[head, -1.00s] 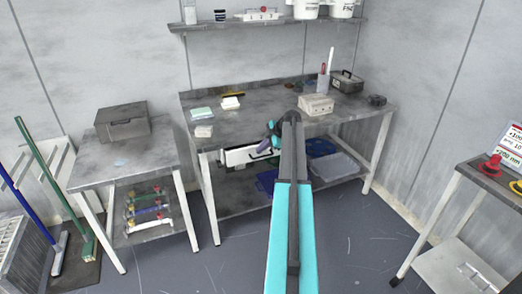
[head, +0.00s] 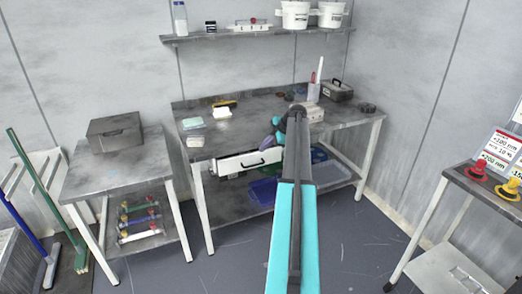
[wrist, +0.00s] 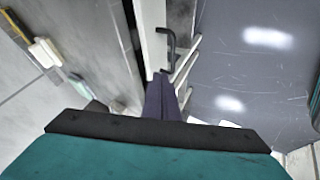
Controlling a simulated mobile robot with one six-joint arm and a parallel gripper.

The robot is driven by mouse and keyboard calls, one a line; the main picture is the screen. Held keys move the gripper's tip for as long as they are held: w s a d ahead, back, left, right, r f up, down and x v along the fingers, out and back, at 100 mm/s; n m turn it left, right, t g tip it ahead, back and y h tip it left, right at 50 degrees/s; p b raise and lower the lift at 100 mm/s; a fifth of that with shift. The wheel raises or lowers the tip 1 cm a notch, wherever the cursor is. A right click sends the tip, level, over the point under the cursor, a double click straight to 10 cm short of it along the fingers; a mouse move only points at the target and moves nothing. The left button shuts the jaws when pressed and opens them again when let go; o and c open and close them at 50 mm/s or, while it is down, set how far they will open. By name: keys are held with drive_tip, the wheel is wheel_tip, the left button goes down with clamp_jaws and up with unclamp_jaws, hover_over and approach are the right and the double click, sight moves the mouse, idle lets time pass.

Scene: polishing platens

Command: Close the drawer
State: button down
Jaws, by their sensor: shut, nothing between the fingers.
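The drawer has a white front (head: 236,165) with a black bar handle (head: 263,162), and hangs under the top of the middle workbench. In the wrist view the drawer front (wrist: 151,48) runs up the picture, with the dark handle (wrist: 171,42) on its right face. My gripper (head: 265,144) has purple fingers, which sit just above the right part of the drawer front in the head view. In the wrist view the shut, empty fingers (wrist: 160,80) are close to the front, below the handle. I cannot tell whether they touch it. My arm hides the drawer's right end.
The workbench (head: 245,123) carries a beige box (head: 308,114), a dark toolbox (head: 338,91) and small pads. Blue trays (head: 264,190) lie on its lower shelf. A smaller table (head: 117,163) stands left, another table (head: 490,181) right. Floor in front is open.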

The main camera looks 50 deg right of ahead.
drive_tip(key=shift+a, duration=0.15)
drive_tip(key=w+a+f+m+g+y, duration=0.2)
drive_tip(key=w+a+f+m+g, duration=0.1)
drive_tip(key=a+f, duration=1.7)
drive_tip(key=s+a+f+m+g, duration=0.25)
drive_tip(key=a+f, duration=0.35)
drive_tip(key=a, duration=0.5)
drive_tip(key=s+a+f+m+g, duration=0.1)
drive_tip(key=s+a+f, duration=0.2)
drive_tip(key=a+f, duration=0.55)
drive_tip(key=s+a+f+m+g, duration=0.1)
drive_tip(key=s+a+f, duration=0.2)
drive_tip(key=s+a, duration=0.45)
drive_tip(key=s+a+f+m+g, duration=0.1)
drive_tip(key=s+a+f+g, duration=0.3)
drive_tip(key=a, duration=0.6)
drive_tip(key=s+a+f+m+h, duration=0.1)
drive_tip(key=s+a, duration=0.2)
drive_tip(key=s, duration=0.4)
drive_tip(key=s+a+f+m+h, duration=0.1)
drive_tip(key=s+a, duration=0.2)
drive_tip(key=s, duration=0.3)
drive_tip(key=s+a+f+m+g+h, duration=0.1)
drive_tip(key=s+a, duration=0.2)
drive_tip(key=s, duration=0.4)
drive_tip(key=shift+s+h, duration=0.3)
drive_tip(key=shift+s, duration=0.05)
drive_tip(key=shift+a, duration=0.15)
